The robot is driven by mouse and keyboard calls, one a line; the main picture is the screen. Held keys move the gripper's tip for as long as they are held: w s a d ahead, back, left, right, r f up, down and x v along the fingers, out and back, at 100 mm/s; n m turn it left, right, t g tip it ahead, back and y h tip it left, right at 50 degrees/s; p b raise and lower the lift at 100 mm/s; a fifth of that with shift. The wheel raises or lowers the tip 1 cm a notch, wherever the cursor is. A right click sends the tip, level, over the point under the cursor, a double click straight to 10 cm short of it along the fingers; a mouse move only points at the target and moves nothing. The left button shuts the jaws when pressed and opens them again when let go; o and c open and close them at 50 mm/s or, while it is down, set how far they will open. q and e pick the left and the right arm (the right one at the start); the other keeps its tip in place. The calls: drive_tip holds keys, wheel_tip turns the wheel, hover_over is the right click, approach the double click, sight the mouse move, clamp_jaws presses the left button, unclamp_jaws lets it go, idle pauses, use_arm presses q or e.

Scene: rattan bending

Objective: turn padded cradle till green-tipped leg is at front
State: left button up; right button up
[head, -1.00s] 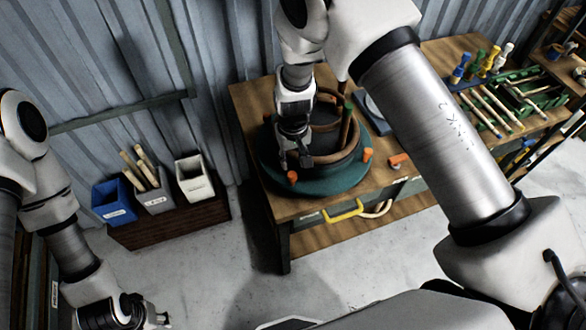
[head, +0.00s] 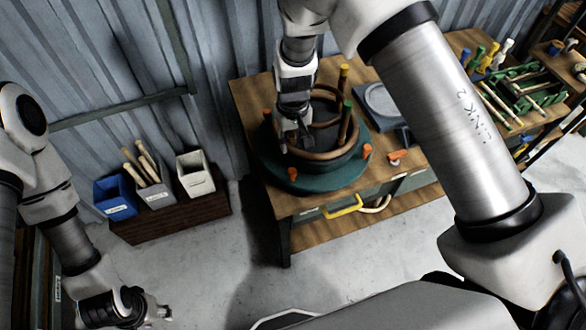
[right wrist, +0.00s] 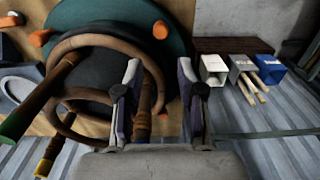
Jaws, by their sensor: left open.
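The padded cradle is a dark round turntable (head: 345,180) on the bench, with a brown rattan ring frame (head: 322,155) and upright legs on it. The green-tipped leg (head: 346,118) stands on the right side of the ring; it also shows at the left in the right wrist view (right wrist: 30,108). A yellow-tipped leg (head: 343,78) stands farther back. My right gripper (head: 296,142) is over the left part of the ring. In the right wrist view its fingers (right wrist: 160,95) are apart, with another leg (right wrist: 143,122) beside the left finger; contact is unclear. My left gripper (head: 162,312) is open, empty, low at left.
Orange pegs (head: 366,151) stand around the turntable rim. A loose orange piece (head: 398,156) lies to its right. Blue, grey and white bins (head: 195,180) stand left. A rack of tools (head: 520,90) is at right.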

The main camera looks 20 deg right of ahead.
wheel_tip(320, 180, up, 8)
drive_tip(key=shift+f, duration=0.2)
drive_tip(key=shift+s+f, duration=0.1)
